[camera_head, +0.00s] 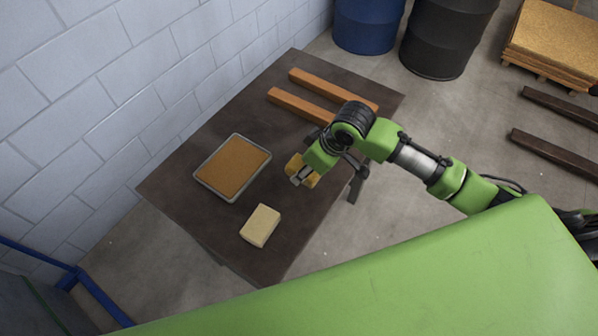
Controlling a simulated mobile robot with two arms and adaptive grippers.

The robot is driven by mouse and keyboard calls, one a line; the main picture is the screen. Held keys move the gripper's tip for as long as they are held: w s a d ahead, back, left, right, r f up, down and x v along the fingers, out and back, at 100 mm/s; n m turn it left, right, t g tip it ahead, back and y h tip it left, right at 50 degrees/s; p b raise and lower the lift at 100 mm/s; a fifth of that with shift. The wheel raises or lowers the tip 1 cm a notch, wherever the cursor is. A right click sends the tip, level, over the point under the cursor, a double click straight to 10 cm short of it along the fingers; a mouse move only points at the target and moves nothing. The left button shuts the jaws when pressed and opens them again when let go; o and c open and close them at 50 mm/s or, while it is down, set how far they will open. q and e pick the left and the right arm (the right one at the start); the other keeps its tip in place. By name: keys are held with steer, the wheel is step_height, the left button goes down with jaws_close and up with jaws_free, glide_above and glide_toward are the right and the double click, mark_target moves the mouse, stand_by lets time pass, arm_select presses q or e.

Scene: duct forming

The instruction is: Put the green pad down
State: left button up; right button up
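No plainly green pad shows on the table. A pale yellow pad-like block (261,225) lies on the dark table (190,205) near its front edge. My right gripper (301,177) is at the end of the green arm from the right, low over the table's right part. A small yellow-orange object (294,163) shows beside and partly behind it. Whether the fingers are shut on this object is too small to tell. The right gripper is apart from the pale block, up and to its right. My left gripper is not in view.
A grey-rimmed tray (203,184) with a brown surface lies on the table's left. Two orange-brown bars (300,106) lie at the back. A white block wall (110,80) borders the table. Blue (366,25) and black (440,40) barrels stand beyond it.

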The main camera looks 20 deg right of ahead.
steer(key=shift+w+a+f, duration=0.25)
steer(key=shift+w+f, duration=0.15)
steer(key=shift+f, duration=0.15)
steer(key=shift+w+a+f, duration=0.25)
steer(key=shift+w+f, duration=0.1)
steer(key=shift+f, duration=0.2)
step_height(320, 180, down, 3)
steer(key=shift+w+a+r+p, duration=0.1)
steer(key=shift+w+a+p, duration=0.05)
steer(key=shift+p, duration=0.55)
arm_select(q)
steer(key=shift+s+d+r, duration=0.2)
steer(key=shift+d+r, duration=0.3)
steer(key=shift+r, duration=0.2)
arm_select(e)
steer(key=shift+f, duration=0.35)
steer(key=shift+f, duration=0.15)
steer(key=o, duration=1)
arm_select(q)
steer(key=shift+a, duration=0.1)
arm_select(e)
steer(key=shift+r, duration=0.25)
arm_select(q)
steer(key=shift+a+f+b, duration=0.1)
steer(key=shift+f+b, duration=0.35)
steer(key=shift+b, duration=0.05)
arm_select(e)
steer(key=v, duration=1.2)
